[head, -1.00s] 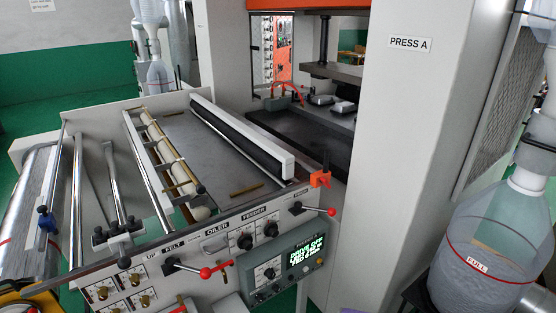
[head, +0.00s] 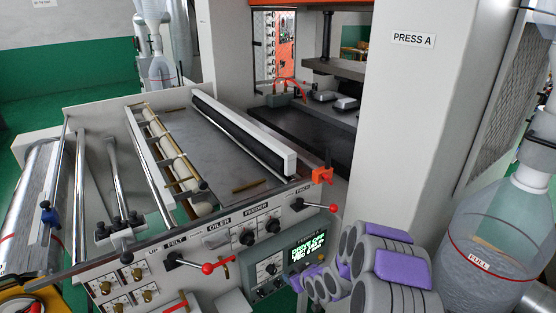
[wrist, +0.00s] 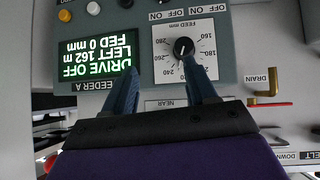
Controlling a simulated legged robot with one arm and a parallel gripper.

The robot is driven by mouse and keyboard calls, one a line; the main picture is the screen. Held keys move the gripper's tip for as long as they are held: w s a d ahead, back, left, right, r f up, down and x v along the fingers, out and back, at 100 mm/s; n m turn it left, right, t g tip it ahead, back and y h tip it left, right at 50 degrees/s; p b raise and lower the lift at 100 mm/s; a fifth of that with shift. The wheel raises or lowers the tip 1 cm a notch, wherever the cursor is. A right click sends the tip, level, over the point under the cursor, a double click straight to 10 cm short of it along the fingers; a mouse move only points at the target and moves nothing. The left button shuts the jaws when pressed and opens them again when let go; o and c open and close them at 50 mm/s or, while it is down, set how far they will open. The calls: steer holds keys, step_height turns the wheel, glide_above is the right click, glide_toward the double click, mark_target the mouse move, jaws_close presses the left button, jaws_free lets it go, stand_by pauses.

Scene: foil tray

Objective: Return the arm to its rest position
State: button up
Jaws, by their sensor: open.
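My gripper (wrist: 162,72) shows in the wrist view with two blue fingers spread apart and nothing between them. It is in front of the Feeder A panel (wrist: 225,85), which appears upside down there. The right fingertip is just below the black feed knob (wrist: 184,47) in the picture; I cannot tell whether they touch. The left fingertip is beside the green-lettered display (wrist: 95,40), which reads drive off, left 162 m, fed 0 mm. In the head view my grey and purple arm (head: 385,265) reaches in at the lower right, and the gripper's fingers cannot be made out.
A drain lever (wrist: 268,98) sits right of the panel in the wrist view. In the head view red-knobbed levers (head: 207,268) jut from the feeder front. The Press A column (head: 415,120) stands behind my arm, and a clear hopper (head: 500,235) is at the right.

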steer(key=s+d+r+m+g+h, duration=0.15)
steer(key=s+d+r, duration=0.25)
steer(key=s+r, duration=0.5)
steer(key=s+d+r+m+g+h, duration=0.1)
steer(key=s+d+r+g+h, duration=0.2)
steer(key=s+r, duration=0.55)
steer(key=s+r+m+g, duration=0.2)
steer(key=s+r, duration=0.3)
steer(key=s, duration=1)
steer(key=s+d+r+m+g, duration=0.1)
steer(key=s+r+g, duration=0.3)
steer(key=s, duration=1.1)
steer(key=shift+r+m, duration=0.55)
steer(key=shift+r, duration=0.35)
steer(key=shift+c, duration=0.4)
